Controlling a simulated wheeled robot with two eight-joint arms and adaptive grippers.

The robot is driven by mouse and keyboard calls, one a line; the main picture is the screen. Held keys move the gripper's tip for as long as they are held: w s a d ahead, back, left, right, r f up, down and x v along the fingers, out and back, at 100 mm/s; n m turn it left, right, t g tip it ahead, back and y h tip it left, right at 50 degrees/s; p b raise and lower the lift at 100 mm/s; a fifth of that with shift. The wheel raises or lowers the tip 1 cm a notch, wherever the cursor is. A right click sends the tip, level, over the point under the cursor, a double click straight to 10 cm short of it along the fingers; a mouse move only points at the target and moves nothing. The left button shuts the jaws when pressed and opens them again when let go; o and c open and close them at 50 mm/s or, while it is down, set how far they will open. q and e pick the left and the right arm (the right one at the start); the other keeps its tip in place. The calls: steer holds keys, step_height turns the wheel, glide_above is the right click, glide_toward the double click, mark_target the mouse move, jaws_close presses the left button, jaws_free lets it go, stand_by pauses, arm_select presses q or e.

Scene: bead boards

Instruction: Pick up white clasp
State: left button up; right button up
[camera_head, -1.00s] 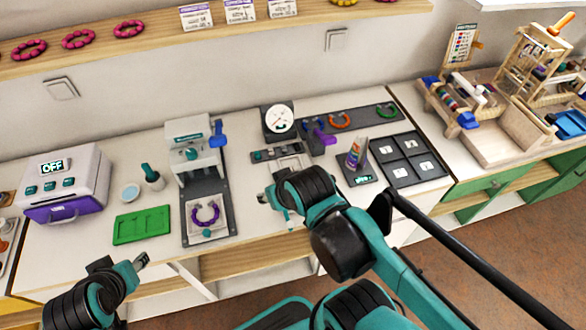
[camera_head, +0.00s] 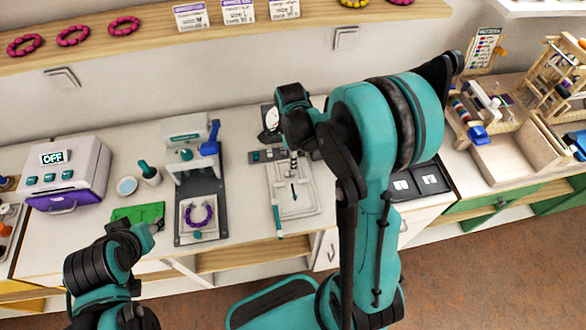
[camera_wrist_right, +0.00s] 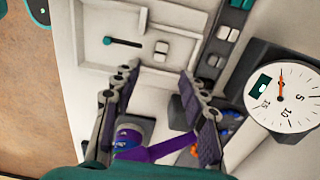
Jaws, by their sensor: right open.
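In the right wrist view, small white pieces that look like clasps lie in two places. One (camera_wrist_right: 161,47) is on the pale tray (camera_wrist_right: 100,45), and others (camera_wrist_right: 234,35) sit on a dark strip (camera_wrist_right: 240,20). I cannot tell which is the white clasp. My right gripper (camera_wrist_right: 157,80) is open, its fingers apart with nothing gripped, above the tray's edge near the strip. In the head view the right gripper (camera_head: 294,158) is over the dark strip (camera_head: 262,156), partly hidden by my arm. My left gripper (camera_head: 150,232) is by the green tray (camera_head: 140,213); its jaws are unclear.
A purple tool (camera_wrist_right: 150,152) lies below the right fingers in the wrist view. A dial scale (camera_wrist_right: 285,97) stands close on the right. In the head view, a press (camera_head: 188,150) stands left of the right gripper, with a purple bracelet (camera_head: 197,215) before it.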

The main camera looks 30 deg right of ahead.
mark_target(290, 174)
step_height(290, 174, down, 8)
steer(key=b, duration=0.3)
steer(key=shift+a, duration=0.1)
steer(key=shift+r, duration=0.15)
steer(key=c, duration=0.9)
